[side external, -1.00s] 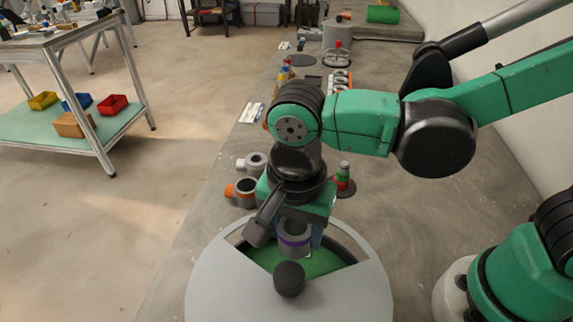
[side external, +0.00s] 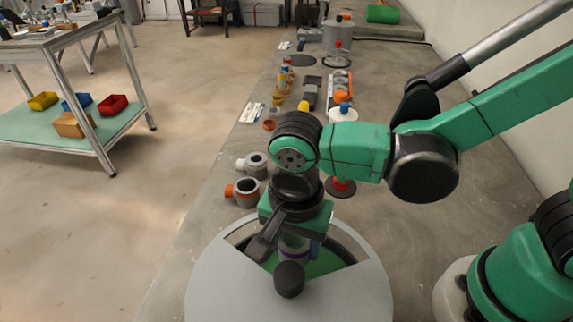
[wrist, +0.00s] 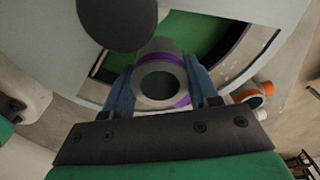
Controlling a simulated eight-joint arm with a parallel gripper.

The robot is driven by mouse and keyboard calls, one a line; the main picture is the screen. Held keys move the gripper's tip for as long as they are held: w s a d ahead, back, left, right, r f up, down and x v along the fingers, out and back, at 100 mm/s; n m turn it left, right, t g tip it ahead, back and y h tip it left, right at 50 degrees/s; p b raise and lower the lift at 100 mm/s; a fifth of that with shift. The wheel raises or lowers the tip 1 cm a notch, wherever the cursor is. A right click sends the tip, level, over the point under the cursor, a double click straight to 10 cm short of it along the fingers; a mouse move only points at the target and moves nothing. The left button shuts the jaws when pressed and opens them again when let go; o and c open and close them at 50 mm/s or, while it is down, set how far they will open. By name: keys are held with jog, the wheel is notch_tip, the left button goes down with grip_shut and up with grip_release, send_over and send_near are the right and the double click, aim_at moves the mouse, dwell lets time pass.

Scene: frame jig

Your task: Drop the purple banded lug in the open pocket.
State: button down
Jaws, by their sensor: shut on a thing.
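The purple banded lug (side external: 293,252) is a grey hollow cylinder with a purple band. It also shows in the wrist view (wrist: 158,57), where I look into its open end. My gripper (side external: 297,246) is shut on it, with a blue finger on each side in the wrist view (wrist: 160,84). The lug is over the open pocket (side external: 327,264), a green-floored wedge opening in the round grey cover. The pocket's green floor also shows in the wrist view (wrist: 199,32). I cannot tell whether the lug's lower end touches the floor.
A black knob (side external: 289,279) stands on the grey cover (side external: 235,285), close in front of the lug. Grey fittings, one with an orange end (side external: 243,192), lie beyond the cover at the left. Several other parts stand farther back along the bench.

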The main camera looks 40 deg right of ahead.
jog(key=shift+f, duration=0.1)
dwell(0.4)
jog(key=shift+f, duration=1.05)
grip_release()
notch_tip(320, 180, up, 9)
dwell(1.1)
dwell(0.5)
